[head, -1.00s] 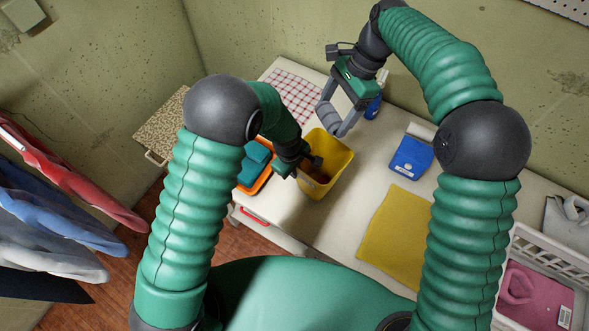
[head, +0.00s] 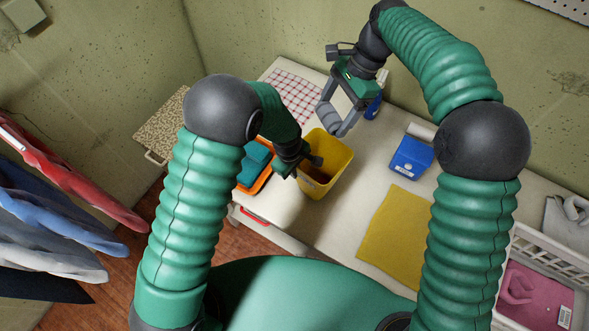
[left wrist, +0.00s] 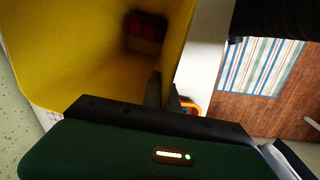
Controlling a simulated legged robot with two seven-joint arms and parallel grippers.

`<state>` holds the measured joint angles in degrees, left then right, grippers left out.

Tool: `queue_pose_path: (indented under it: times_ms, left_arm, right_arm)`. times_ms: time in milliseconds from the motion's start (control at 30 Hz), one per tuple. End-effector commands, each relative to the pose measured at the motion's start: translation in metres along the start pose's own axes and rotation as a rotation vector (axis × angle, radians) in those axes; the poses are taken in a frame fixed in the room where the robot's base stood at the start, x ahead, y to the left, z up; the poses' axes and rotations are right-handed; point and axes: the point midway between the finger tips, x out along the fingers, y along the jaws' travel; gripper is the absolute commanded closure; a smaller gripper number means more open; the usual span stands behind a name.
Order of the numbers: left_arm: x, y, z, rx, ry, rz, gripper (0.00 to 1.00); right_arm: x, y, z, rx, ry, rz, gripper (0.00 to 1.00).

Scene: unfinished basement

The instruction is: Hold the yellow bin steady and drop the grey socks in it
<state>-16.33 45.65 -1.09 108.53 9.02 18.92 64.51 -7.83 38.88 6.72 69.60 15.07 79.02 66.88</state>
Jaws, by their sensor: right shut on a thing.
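The yellow bin (head: 338,168) stands upright on the pale table. In the left wrist view its inside (left wrist: 70,50) fills the upper left, with a dark red thing (left wrist: 146,27) at the bottom. My left gripper (head: 314,160) is at the bin's near left rim. In the left wrist view its fingers (left wrist: 165,92) straddle the bin wall, close together. My right gripper (head: 338,122) is above the bin's far side, pointing down. It is shut on the grey socks (head: 327,117), a rolled bundle, partly hidden by the fingers.
An orange tray (head: 262,185) with teal cloth sits left of the bin. A blue box (head: 411,158), a yellow cloth (head: 392,235) and a blue bottle (head: 373,107) lie to the right. A checked cloth (head: 292,95) is behind. A white basket (head: 550,255) stands at far right.

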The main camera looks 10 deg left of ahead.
Motion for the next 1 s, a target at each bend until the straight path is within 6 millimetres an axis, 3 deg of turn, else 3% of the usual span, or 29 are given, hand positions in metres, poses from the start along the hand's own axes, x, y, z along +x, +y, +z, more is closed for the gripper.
queue_pose_path:
  times_ms: [67,300,400,800,1000]
  left_arm:
    - [0.0,0.0,0.0,0.0,0.0,0.001,1.0]
    - [0.0,0.001,0.0,0.0,0.0,0.0,1.0]
    - [0.0,0.0,0.0,0.0,0.0,0.001,1.0]
    - [0.0,0.0,0.0,0.0,0.0,0.001,1.0]
    - [0.0,0.0,0.0,0.0,0.0,0.001,1.0]
  right_arm:
    - [0.005,0.0,-0.002,0.001,-0.001,0.002,0.63]
    - [0.066,0.008,-0.031,0.003,-0.003,0.004,0.63]
    - [0.08,0.01,-0.038,0.002,-0.002,0.003,0.63]
    - [0.127,0.01,-0.054,0.001,-0.001,0.002,0.63]
    - [0.135,0.009,-0.057,0.0,-0.001,0.001,0.63]
